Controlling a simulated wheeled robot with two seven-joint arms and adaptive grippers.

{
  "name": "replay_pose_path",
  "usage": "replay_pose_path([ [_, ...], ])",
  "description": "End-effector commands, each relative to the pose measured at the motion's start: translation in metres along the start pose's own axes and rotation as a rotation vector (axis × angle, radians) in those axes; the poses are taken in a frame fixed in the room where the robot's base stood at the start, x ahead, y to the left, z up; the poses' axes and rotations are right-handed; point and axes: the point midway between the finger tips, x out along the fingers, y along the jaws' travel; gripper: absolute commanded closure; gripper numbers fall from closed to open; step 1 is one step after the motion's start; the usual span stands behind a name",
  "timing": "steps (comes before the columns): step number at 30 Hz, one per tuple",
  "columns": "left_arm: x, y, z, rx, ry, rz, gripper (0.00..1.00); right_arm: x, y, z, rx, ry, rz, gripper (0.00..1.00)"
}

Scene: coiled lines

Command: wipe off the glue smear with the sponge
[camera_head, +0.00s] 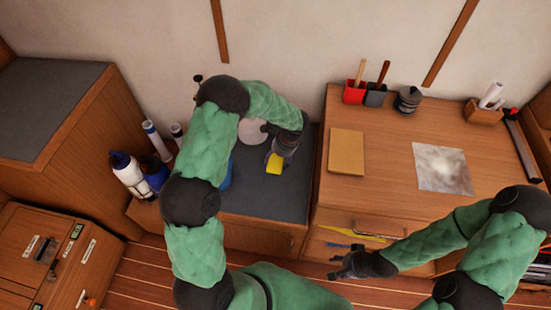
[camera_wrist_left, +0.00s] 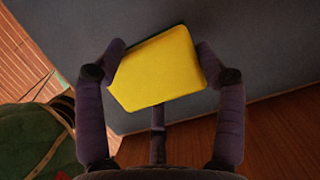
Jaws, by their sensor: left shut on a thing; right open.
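The yellow sponge (camera_head: 273,165) is between the fingers of my left gripper (camera_head: 280,155), over the dark grey counter top (camera_head: 265,193). The left wrist view shows the sponge (camera_wrist_left: 160,68) with a finger at each side and the grey surface behind it. I cannot tell whether the sponge touches that surface. I cannot identify the glue smear for certain; a pale cloudy patch shows on a greyish square sheet (camera_head: 440,178) on the wooden desk. My right gripper (camera_head: 338,268) is open and empty in front of the desk drawers.
A pale round thing (camera_head: 252,131) lies on the counter, partly behind my left arm. Bottles (camera_head: 130,173) stand to its left. The wooden desk (camera_head: 390,190) holds a tan pad (camera_head: 346,152), red and black tool holders (camera_head: 355,92) and a dark pot (camera_head: 408,99). An open drawer (camera_head: 352,240) faces my right gripper.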

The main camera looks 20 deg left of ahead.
Motion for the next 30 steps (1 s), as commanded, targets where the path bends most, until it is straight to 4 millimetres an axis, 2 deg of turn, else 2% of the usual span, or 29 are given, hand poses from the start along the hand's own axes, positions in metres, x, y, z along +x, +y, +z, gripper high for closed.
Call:
replay_pose_path([
  [3,-0.014,0.001,0.001,-0.001,0.0,0.0,0.6,-0.01,-0.004,0.001,0.0,0.0,0.0,0.53],
  [7,-0.021,0.002,0.001,-0.002,0.0,0.001,0.6,-0.014,-0.005,0.001,0.0,0.0,0.0,0.53],
  [25,-0.021,0.003,0.001,-0.009,0.0,0.002,0.6,-0.014,-0.005,0.001,0.0,0.0,0.0,0.53],
  [30,-0.032,0.011,0.0,-0.156,0.001,0.042,0.6,-0.014,-0.005,0.001,0.0,0.0,0.0,0.53],
])
